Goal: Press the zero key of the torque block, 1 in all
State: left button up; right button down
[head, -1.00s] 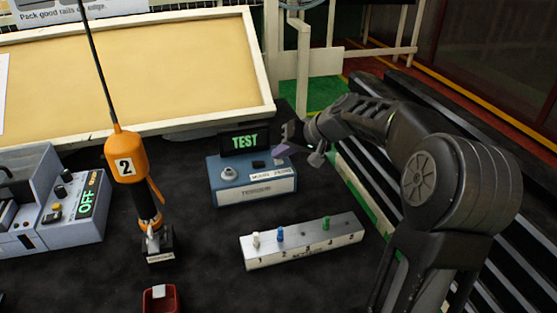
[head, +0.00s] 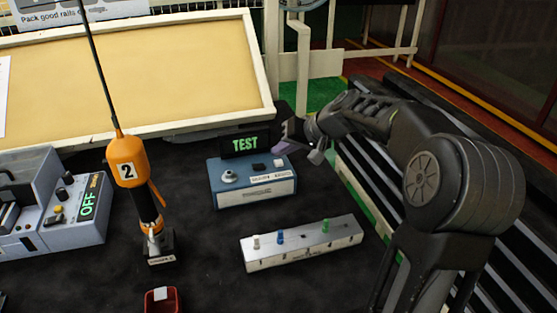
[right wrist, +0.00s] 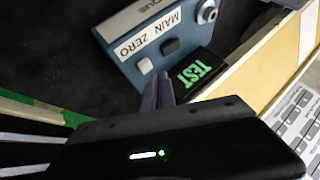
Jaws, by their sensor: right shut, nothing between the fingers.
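The blue torque block (head: 252,190) stands on the dark bench in the middle of the head view. Its display (head: 244,143) reads TEST in green. On its top are a round silver knob (head: 229,177), a dark key (head: 258,166) by the word MAIN and a pale zero key (head: 279,163) by the word ZERO. In the right wrist view the zero key (right wrist: 145,66) is uncovered. My right gripper (head: 283,146) is shut and empty, behind and above the block's right end. Its fingertips (right wrist: 158,82) show a gap from the zero key. My left gripper is out of view.
A white numbered rack (head: 303,246) with coloured pegs stands in front of the block. An orange driver (head: 126,162) stands upright to the left on its cable. A grey unit (head: 50,220) reading OFF is farther left. A red bin (head: 161,301) is at the front.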

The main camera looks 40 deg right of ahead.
aim_at(282, 163)
jog(key=shift+r, duration=0.1)
jog(key=shift+r+p, duration=1.8)
jog(key=shift+r, duration=0.65)
jog(key=shift+f, duration=0.1)
